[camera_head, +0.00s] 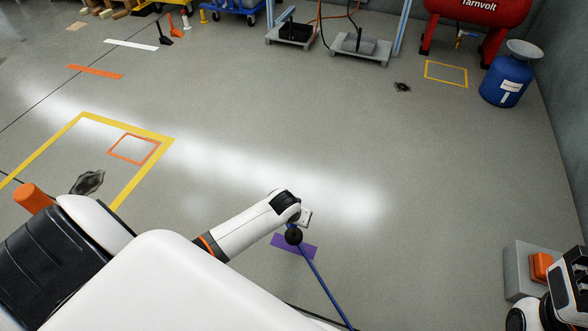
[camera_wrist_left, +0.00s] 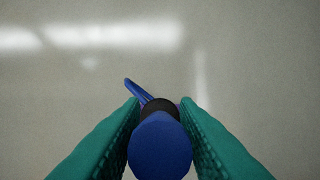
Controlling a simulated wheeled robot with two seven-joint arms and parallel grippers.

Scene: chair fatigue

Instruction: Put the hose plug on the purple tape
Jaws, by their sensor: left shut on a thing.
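The purple tape (camera_head: 308,251) is a short strip on the floor in the lower middle of the head view. My left gripper (camera_head: 294,229) is shut on the hose plug (camera_head: 293,237), a dark round piece with a blue hose (camera_head: 325,286) running down and right. In the head view the plug overlaps the tape; its height above the tape is unclear. In the left wrist view, the teal fingers of my left gripper (camera_wrist_left: 160,135) hold the blue, round-ended plug (camera_wrist_left: 160,147) between them. My right arm shows at the lower right, its fingers not clearly visible.
A grey box with an orange top (camera_head: 541,266) stands at the right near my right arm. A blue gas cylinder (camera_head: 505,82) and a red tank (camera_head: 478,10) stand at the back right. A yellow tape outline (camera_head: 152,132) lies left. The middle floor is clear.

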